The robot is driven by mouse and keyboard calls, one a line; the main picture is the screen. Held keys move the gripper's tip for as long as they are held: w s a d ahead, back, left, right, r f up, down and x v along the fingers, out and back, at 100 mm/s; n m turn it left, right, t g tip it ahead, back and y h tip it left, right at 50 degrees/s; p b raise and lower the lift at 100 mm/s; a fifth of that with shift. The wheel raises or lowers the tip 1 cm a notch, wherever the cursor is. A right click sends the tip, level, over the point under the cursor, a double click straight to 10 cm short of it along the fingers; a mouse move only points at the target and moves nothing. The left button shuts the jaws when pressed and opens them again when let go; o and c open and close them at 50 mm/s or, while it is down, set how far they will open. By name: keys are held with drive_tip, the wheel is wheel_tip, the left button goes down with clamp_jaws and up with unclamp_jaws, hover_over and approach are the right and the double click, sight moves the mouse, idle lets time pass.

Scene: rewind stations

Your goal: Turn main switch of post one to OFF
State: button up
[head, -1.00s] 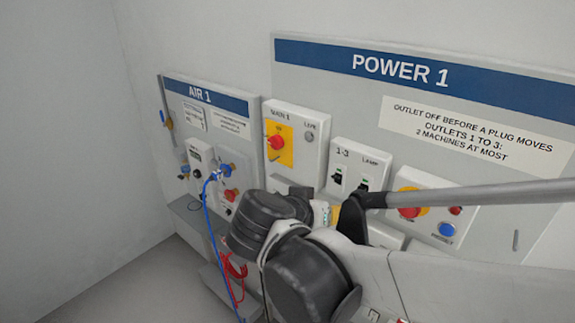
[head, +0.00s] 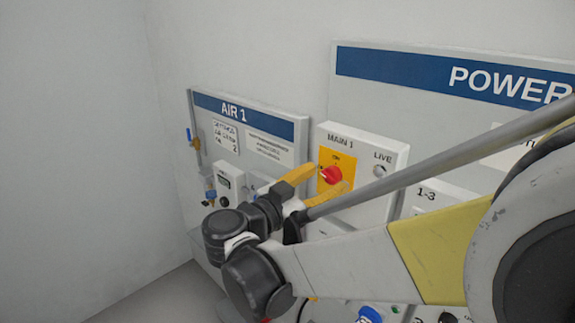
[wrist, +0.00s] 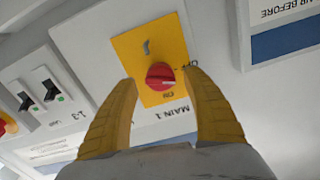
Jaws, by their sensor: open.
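The main switch of post one is a red knob (head: 332,175) on a yellow plate, on a pale box labelled MAIN 1 (head: 393,158). In the wrist view the red knob (wrist: 160,76) shows a small white mark, with ON and OFF printed beside it. I cannot tell for sure where the mark points. My gripper (head: 319,180) is open, its two yellow fingers on either side of the knob. In the wrist view my gripper (wrist: 160,85) shows gaps between both fingertips and the knob. How deep the fingers reach is unclear.
The AIR 1 panel (head: 270,122) with valves stands to the left. The POWER 1 panel (head: 400,62) lies behind the box. Two black switches (wrist: 38,95) labelled 1-3 sit beside the main box. My arm hides much of the lower panel.

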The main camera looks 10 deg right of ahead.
drive_tip(key=shift+x, duration=0.9)
drive_tip(key=c, duration=1.2)
drive_tip(key=shift+n, duration=2.3)
drive_tip(key=o, duration=1.2)
drive_tip(key=shift+a, duration=0.15)
drive_tip(key=v, duration=1.1)
drive_tip(key=shift+s+a, duration=0.25)
drive_tip(key=shift+a, duration=0.1)
